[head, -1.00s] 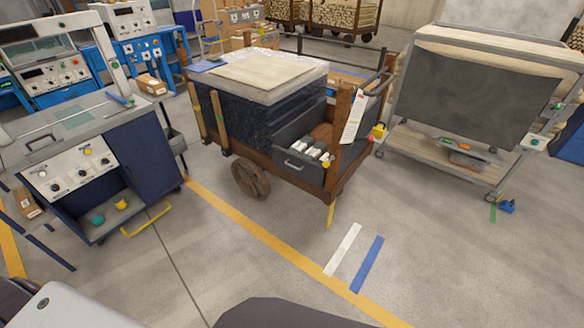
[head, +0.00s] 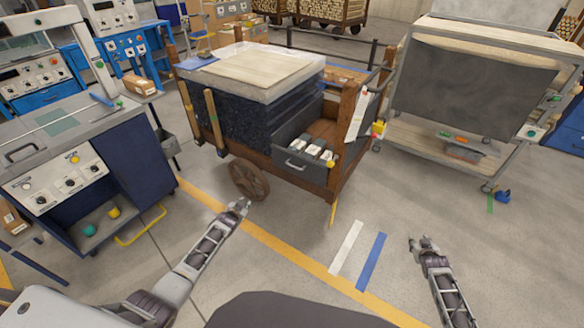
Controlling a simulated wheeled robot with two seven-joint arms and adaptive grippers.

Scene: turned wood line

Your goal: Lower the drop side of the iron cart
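The iron cart (head: 240,155) stands ahead of me, with a rusty brown frame, a spoked wheel (head: 248,180) and brown corner posts. A dark wrapped stack with a pale board (head: 262,70) on top fills its left part. A grey drawer-like bin (head: 297,150) with a handle holds white-labelled items on the right. Which panel is the drop side is not clear. My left gripper (head: 241,206) is low in front of the wheel, apart from the cart. My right gripper (head: 422,241) is over the floor to the right, away from the cart. Both are too small to tell open from shut.
A blue machine cabinet (head: 118,165) stands left, with a yellow floor handle (head: 140,228) beside it. A grey rack trolley (head: 470,90) stands right. The floor in front of the cart is clear, marked with yellow, white and blue tape.

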